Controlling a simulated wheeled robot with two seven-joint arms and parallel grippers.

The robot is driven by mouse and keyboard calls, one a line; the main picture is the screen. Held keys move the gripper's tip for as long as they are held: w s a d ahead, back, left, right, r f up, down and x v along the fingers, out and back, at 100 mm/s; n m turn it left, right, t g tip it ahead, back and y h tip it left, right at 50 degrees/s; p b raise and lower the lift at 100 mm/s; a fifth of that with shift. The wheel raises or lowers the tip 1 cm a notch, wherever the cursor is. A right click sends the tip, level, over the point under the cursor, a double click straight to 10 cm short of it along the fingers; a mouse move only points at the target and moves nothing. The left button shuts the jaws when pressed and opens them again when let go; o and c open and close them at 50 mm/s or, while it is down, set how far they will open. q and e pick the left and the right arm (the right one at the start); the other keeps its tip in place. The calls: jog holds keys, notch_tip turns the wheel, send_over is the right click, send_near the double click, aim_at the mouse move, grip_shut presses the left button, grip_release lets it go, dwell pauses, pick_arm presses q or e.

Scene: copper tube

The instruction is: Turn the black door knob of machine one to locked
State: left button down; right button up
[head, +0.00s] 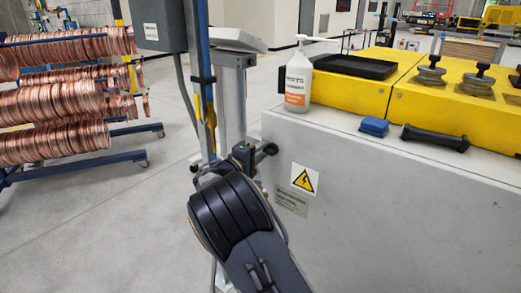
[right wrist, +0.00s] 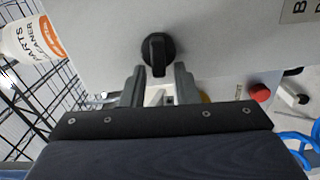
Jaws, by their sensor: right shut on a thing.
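The black door knob (right wrist: 158,50) is on a light grey panel in the right wrist view. Its round base shows, with its bar pointing down between my finger tips. My right gripper (right wrist: 159,76) is shut on this bar, one finger on each side. In the head view my right gripper (head: 253,152) reaches the left end of the grey machine cabinet (head: 380,210). The knob cannot be made out clearly there, behind the gripper and cabinet edge. My left gripper is not in view.
A red button (right wrist: 260,92) is on the panel, right of the knob. A blue post (head: 202,90) stands close left of my right arm.

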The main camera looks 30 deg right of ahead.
jog(key=shift+s+d+f+n, duration=0.1)
jog(key=shift+f+n, duration=0.1)
jog(key=shift+n, duration=0.3)
jog(key=o, duration=0.6)
jog(key=shift+o, duration=0.2)
jog(key=shift+r, duration=0.1)
jog(key=v, duration=0.7)
jog(key=shift+a, duration=0.4)
jog(key=shift+s, duration=0.15)
